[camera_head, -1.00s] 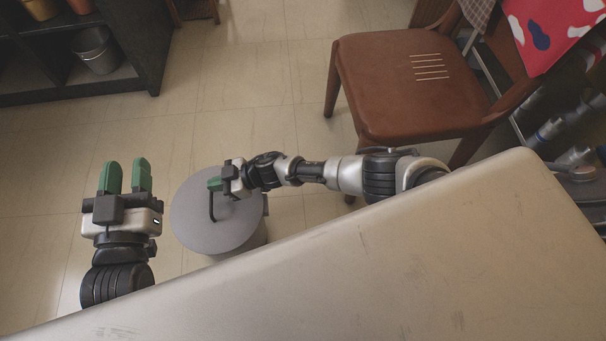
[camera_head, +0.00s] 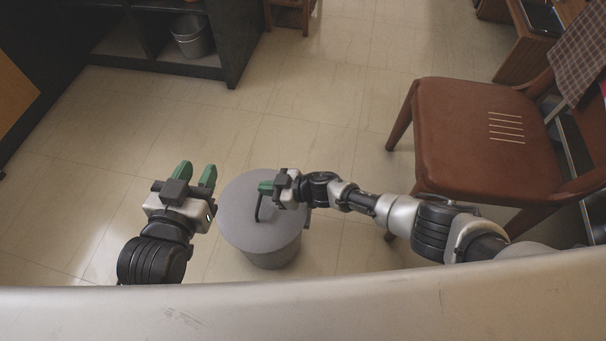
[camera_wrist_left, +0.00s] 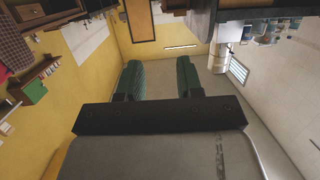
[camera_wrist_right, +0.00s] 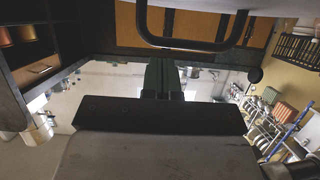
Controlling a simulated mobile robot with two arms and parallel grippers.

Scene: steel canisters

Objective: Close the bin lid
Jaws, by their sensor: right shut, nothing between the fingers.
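The grey round bin (camera_head: 272,257) stands on the floor, with its flat grey lid (camera_head: 270,232) over the top. From above, I cannot tell whether the lid sits flush. A dark bent handle (camera_head: 258,210) rises from the lid and crosses the top of the right wrist view (camera_wrist_right: 195,46). My right gripper (camera_head: 266,187) is shut and empty, above the lid beside the handle; its green fingers are together in the right wrist view (camera_wrist_right: 161,76). My left gripper (camera_head: 197,174) is open and empty, left of the lid; its fingers are apart in the left wrist view (camera_wrist_left: 160,78).
A brown chair (camera_head: 470,130) stands to the right, near my right arm. A dark shelf (camera_head: 235,60) with a metal bucket (camera_head: 190,35) is at the back left. Tiled floor (camera_head: 330,100) is clear behind the bin and to its left.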

